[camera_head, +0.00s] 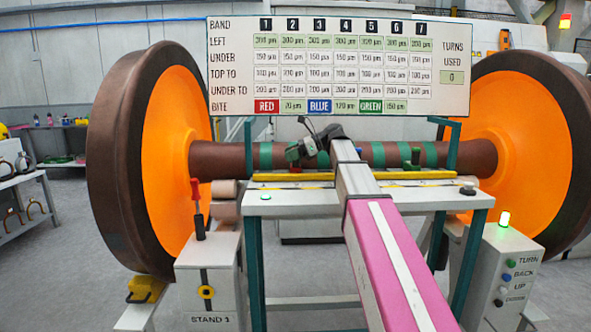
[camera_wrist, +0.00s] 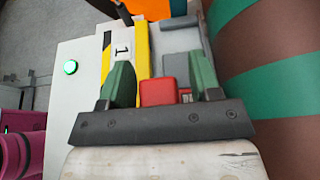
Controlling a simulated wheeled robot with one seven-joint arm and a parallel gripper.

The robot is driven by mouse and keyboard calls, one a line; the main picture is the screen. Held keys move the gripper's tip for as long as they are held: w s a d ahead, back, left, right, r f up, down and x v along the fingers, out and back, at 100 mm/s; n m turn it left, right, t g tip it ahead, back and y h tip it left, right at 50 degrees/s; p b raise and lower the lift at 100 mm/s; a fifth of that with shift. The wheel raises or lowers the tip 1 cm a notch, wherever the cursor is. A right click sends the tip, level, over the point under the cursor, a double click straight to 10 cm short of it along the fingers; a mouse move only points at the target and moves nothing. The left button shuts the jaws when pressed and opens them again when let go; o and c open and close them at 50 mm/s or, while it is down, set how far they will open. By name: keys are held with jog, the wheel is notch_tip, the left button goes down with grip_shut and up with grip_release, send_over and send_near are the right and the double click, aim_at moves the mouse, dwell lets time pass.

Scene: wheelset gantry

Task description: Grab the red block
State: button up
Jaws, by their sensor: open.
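The red block (camera_wrist: 158,92) shows in the wrist view as a small box on the pale bench top, between the two green fingers of my gripper (camera_wrist: 160,72). The fingers are open, with a gap visible on each side of the block. The block is closer to the left finger. The wrist view does not show how far the fingertips are above the bench.
The banded axle (camera_wrist: 265,60) runs close on the right in the wrist view. A yellow strip (camera_wrist: 142,58) and a grey block (camera_wrist: 183,67) lie on the bench. Large orange wheels flank the bench.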

grip_shut()
